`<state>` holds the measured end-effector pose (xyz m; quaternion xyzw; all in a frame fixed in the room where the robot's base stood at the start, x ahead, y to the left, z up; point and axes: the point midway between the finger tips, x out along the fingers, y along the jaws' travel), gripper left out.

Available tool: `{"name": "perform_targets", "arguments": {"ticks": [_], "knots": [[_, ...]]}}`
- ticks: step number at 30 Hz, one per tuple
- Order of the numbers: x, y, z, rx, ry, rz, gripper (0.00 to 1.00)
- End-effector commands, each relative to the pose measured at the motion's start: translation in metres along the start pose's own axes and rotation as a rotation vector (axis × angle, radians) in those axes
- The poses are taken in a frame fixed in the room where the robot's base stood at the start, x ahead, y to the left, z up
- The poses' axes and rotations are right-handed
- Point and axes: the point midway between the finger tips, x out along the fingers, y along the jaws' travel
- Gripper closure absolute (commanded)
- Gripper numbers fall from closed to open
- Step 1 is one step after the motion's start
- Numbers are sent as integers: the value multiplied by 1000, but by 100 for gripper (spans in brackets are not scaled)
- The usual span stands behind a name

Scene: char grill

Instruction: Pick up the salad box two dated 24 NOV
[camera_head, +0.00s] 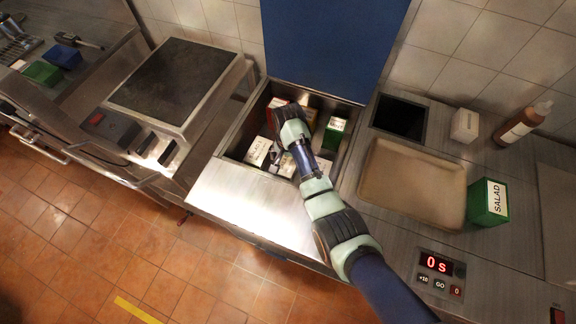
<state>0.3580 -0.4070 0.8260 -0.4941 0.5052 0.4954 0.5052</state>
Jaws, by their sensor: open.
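An open bin (228,145) set in the counter holds several small boxes. A white box with dark lettering (257,152) lies at its front left; the lettering looks like SALAD, but no date can be read. Another white box (287,166) lies to its right, partly covered by my arm. A green box with a white label (334,133) is at the right side of the bin. My gripper (279,153) is over the bin between the two white boxes, open, and mostly hidden by my wrist. I cannot tell whether it touches either box.
A red box (276,107) and a tan box (309,115) are at the back of the bin. The blue lid (330,45) stands open behind. A tray (410,185), a green SALAD box (488,202) and a bottle (522,124) are to the right. A flat grill (172,82) is left.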

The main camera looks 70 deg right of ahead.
Motion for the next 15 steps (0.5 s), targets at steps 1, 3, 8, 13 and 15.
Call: {"name": "perform_targets", "arguments": {"ticks": [1, 3, 8, 13, 15], "knots": [[6, 0, 0, 0, 0, 0, 2], [9, 0, 0, 0, 1, -1, 2], [8, 0, 0, -1, 1, -1, 2], [8, 0, 0, -1, 1, -1, 27], [8, 0, 0, -1, 1, -1, 39]]}}
